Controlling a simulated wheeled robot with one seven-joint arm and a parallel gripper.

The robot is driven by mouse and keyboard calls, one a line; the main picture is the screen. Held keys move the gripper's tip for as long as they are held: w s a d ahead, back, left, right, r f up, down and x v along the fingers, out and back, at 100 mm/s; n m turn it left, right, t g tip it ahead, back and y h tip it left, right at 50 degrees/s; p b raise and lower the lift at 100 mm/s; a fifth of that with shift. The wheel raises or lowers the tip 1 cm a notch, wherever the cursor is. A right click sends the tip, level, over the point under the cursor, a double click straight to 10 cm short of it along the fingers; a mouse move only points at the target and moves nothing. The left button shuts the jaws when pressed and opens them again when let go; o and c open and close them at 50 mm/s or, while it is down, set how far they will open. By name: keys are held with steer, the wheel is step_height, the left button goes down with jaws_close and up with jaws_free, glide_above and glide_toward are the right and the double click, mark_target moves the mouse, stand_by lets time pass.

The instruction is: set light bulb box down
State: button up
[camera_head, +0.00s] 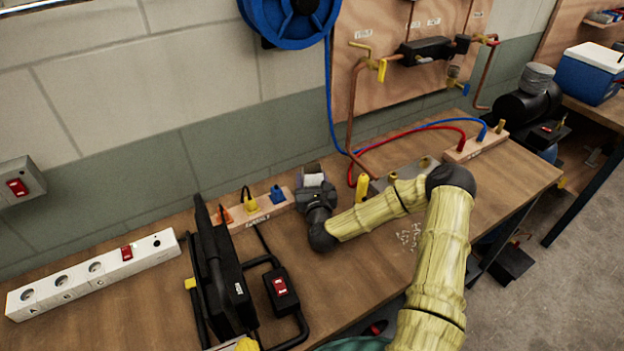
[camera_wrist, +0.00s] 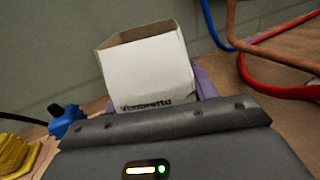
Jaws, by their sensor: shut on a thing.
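The light bulb box (camera_wrist: 150,72) is a small white carton with dark lettering low on its face and a brown upper edge. It fills the middle of the wrist view, slightly tilted. In the head view the box (camera_head: 313,180) is a small pale patch at the end of my arm, over the back of the workbench. My gripper (camera_head: 314,172) is shut on the box. In the wrist view a purple finger shows at the box's right side; the box's lower part is hidden behind the dark gripper body. I cannot tell whether the box touches the bench.
A wooden block with orange, yellow and blue connectors (camera_head: 262,208) stands just left of my gripper. A black hinged device (camera_head: 222,270) and a white power strip (camera_head: 95,272) lie farther left. Red and blue hoses (camera_head: 400,135) run behind right. Bare bench top (camera_head: 510,180) shows at right.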

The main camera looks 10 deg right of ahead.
steer(key=shift+f, duration=0.15)
steer(key=o, duration=1)
steer(key=shift+r, duration=0.25)
steer(key=s, duration=0.4)
steer(key=s+b, duration=0.1)
steer(key=s, duration=0.3)
steer(key=s+a+b, duration=0.1)
steer(key=s, duration=0.3)
steer(key=shift+f, duration=0.1)
